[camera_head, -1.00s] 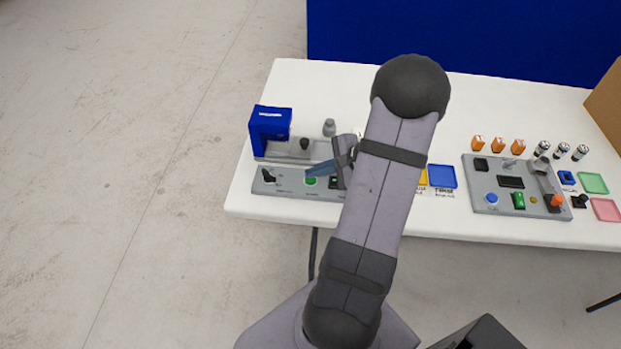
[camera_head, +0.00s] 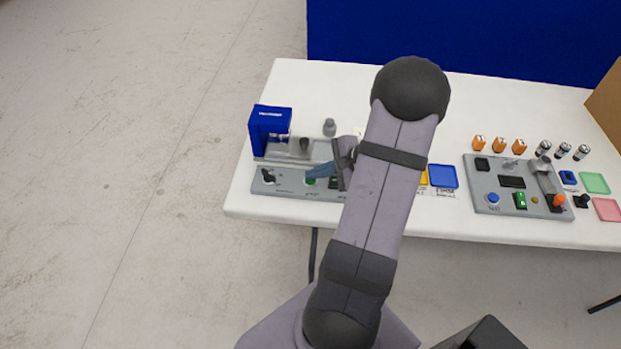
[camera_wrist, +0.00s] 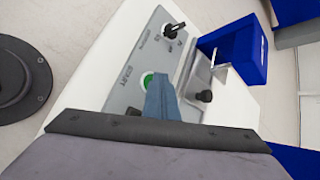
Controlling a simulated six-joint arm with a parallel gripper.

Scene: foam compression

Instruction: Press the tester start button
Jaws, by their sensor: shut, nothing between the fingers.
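The foam compression tester has a blue press head (camera_head: 271,122) at the left of the table and a grey control panel (camera_head: 290,190) in front of it. A green round start button (camera_head: 310,181) sits on that panel and also shows in the wrist view (camera_wrist: 147,80). My gripper (camera_head: 312,172) is shut and empty, its blue fingers (camera_wrist: 160,92) at the button's edge. In the wrist view the fingers hide part of the button; I cannot tell whether they touch it. A black key-like switch (camera_wrist: 172,31) is on the panel.
A dark knob (camera_head: 304,144) and a grey weight-like piece (camera_head: 329,127) stand behind the panel. A blue tray (camera_head: 443,177) lies right of my arm. The table's back middle is clear.

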